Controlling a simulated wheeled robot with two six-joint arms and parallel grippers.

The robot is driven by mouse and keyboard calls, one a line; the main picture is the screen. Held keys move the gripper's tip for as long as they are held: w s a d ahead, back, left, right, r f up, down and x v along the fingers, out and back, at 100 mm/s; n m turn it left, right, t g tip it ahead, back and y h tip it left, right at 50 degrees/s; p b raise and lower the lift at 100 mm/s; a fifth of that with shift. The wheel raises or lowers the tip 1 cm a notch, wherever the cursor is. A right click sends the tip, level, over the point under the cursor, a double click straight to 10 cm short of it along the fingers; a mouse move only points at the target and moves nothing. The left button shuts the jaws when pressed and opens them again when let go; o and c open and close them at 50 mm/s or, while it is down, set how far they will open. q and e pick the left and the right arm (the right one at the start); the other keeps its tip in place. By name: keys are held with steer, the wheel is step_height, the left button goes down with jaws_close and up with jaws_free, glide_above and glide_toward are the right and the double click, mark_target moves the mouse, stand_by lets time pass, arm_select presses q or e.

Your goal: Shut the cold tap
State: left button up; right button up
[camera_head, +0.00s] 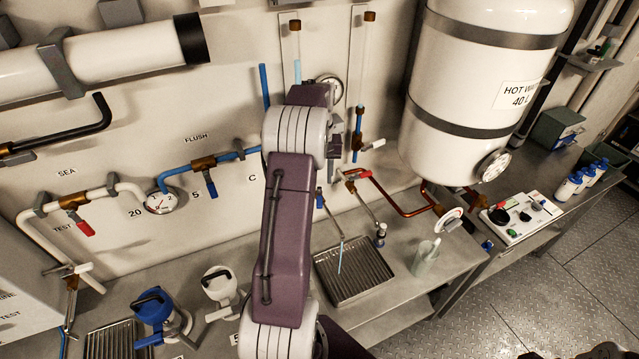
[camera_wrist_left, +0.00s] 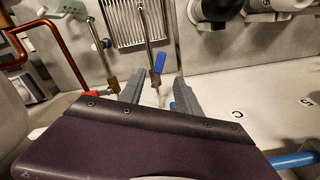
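The cold tap's blue lever (camera_wrist_left: 158,64) shows in the left wrist view, just beyond and between my left gripper's fingertips. My left gripper (camera_wrist_left: 159,80) is open, with one finger on each side of the lever's line and nothing held. In the head view the blue lever (camera_head: 319,198) shows just right of my arm, which hides the tap body and most of the gripper. A thin pale blue stream (camera_head: 340,257) shows below a spout, over the drip tray (camera_head: 372,290). My right gripper is not in view.
The hot tap's red lever (camera_wrist_left: 93,95) and copper pipe (camera_head: 400,208) are close beside the cold tap. A cup (camera_head: 426,258) stands right of the tray. The white hot water tank (camera_head: 470,110) hangs above. Blue and white jugs (camera_head: 160,318) stand left of my arm.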

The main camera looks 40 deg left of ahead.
arm_select(q)
steer(key=shift+c, duration=0.7)
steer(key=d+y, duration=0.1)
steer(key=d+f+g, duration=0.1)
steer(key=d, duration=0.1)
steer(key=w+d+f+y+b, duration=0.1)
steer(key=d, duration=0.1)
steer(key=shift+w+d+f+g+y, duration=0.1)
steer(key=shift+d+f+g+y, duration=0.05)
steer(key=shift+d+g+y, duration=0.15)
jaws_close()
steer(key=w+d+n+t+y, duration=0.1)
steer(key=w+d+y, duration=0.35)
steer(key=d, duration=0.25)
steer(key=s+a+f+p, duration=0.1)
steer(key=a+f, duration=0.1)
steer(key=a, duration=0.1)
steer(key=s+a+f+p, duration=0.1)
steer(key=s+a+f, duration=0.1)
steer(key=a, duration=0.1)
steer(key=s+a+f+p, duration=0.1)
steer(key=a+f, duration=0.2)
steer(key=shift+s+f+p, duration=0.1)
steer(key=shift+s+p, duration=0.05)
steer(key=shift+p, duration=0.25)
steer(key=shift+f, duration=0.1)
